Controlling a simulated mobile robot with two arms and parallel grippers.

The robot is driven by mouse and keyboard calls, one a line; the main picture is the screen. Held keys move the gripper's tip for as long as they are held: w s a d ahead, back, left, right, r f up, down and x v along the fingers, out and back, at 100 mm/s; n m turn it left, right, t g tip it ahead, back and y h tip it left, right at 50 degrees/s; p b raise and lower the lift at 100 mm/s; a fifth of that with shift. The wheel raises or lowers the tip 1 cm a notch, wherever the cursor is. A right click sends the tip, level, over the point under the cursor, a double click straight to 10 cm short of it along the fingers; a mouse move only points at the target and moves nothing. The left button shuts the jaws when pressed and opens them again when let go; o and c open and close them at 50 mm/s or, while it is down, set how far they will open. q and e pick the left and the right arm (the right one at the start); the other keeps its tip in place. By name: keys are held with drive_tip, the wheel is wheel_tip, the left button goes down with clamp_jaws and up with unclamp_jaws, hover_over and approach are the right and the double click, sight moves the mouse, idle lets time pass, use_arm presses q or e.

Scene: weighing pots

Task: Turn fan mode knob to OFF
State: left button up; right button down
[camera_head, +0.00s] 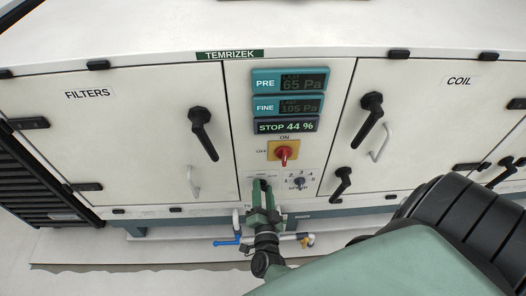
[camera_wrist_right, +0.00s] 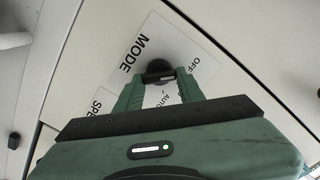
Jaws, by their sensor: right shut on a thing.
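The fan mode knob (camera_wrist_right: 158,69) is small, round and black, on a white label plate (camera_wrist_right: 135,60) with the words MODE, OFF and Auto. My right gripper (camera_wrist_right: 158,82) is shut on the knob, with one green finger on each side of it. In the head view my right gripper (camera_head: 263,188) is at the lower middle of the panel and hides most of the knob and its label. Which mark the knob points to cannot be told. My left gripper is not in view.
A red switch (camera_head: 283,153) on a yellow plate sits above, and a speed knob (camera_head: 298,184) just right of my gripper. Displays (camera_head: 288,105) are higher up. Black door handles (camera_head: 202,130) stick out on both sides. A blue-handled valve (camera_head: 226,242) and pipes lie below.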

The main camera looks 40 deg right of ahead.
idle(0.3)
drive_tip(key=c, duration=0.9)
unclamp_jaws()
